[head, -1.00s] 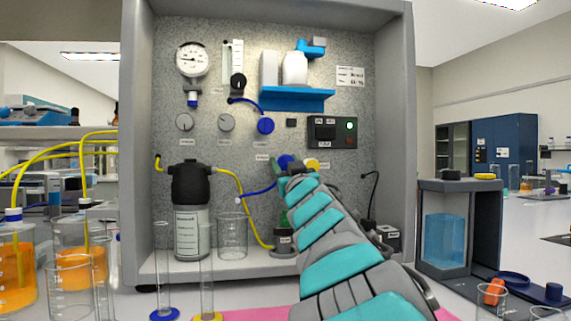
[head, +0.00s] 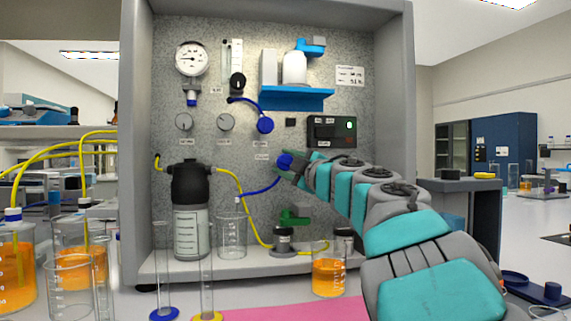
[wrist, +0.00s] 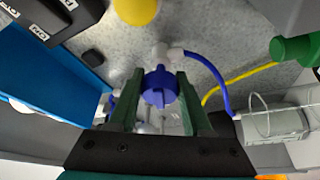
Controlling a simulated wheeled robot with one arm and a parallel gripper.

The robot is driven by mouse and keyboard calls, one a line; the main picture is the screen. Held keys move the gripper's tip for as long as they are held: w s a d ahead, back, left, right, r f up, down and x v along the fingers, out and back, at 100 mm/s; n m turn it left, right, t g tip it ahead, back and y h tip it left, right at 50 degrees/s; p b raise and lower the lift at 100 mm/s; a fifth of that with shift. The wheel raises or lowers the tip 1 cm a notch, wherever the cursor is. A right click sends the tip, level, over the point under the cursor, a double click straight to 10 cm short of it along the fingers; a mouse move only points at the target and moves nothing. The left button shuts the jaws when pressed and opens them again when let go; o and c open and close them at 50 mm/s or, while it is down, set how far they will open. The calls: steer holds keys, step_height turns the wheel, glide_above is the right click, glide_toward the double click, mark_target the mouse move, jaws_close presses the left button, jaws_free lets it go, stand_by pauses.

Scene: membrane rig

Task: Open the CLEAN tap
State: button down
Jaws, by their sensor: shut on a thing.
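A blue tap knob (head: 284,161) sits on the speckled panel (head: 215,145), at the end of a blue tube. My gripper (head: 289,166) reaches it from the right and is shut on it. In the wrist view the blue knob (wrist: 160,88) stands between the two green fingers of my gripper (wrist: 159,75), with its raised grip bar showing. A yellow knob (wrist: 136,9) is close by at the top of the wrist view; in the head view my arm hides it. The labels near the taps are too small to read.
A black-capped filter housing (head: 190,215) and an empty beaker (head: 232,234) stand left on the rig's shelf. A green-handled valve (head: 294,217) is below my gripper. A beaker of orange liquid (head: 329,275) stands in front. A blue shelf (head: 297,97) is above.

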steer(key=shift+n+g, duration=0.7)
steer(key=shift+n, duration=1.2)
steer(key=shift+c, duration=1.7)
jaws_free()
steer(key=shift+a, duration=0.1)
steer(key=shift+s, duration=0.1)
steer(key=shift+s+d+f, duration=0.1)
steer(key=shift+s+d, duration=0.3)
steer(key=shift+d, duration=0.05)
steer(key=b+v, duration=0.1)
steer(key=v, duration=0.5)
steer(key=shift+s, duration=0.25)
